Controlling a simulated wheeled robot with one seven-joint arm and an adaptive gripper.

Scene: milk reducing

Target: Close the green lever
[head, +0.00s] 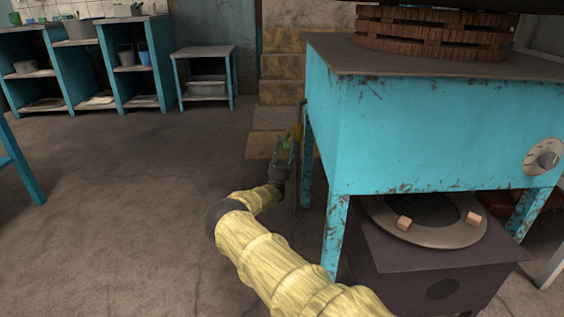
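A small green piece (288,141), which looks like the green lever, shows at the left side of the turquoise stand, close to its near left legs. My gripper (285,151) is at the end of my yellow-sleeved arm, right at the green piece. Its dark fingers overlap the green piece in the picture. I cannot tell whether they touch it, or whether they are open or shut. Much of the lever is hidden by the fingers, and its angle is too small to read.
The turquoise stand (430,135) with a dial (543,157) is close on the right of my gripper. A dark stove (435,262) sits under it. Steps (283,68) rise behind. Turquoise shelves (88,62) and a small table (205,53) stand at the back left. The floor (130,200) to the left is clear.

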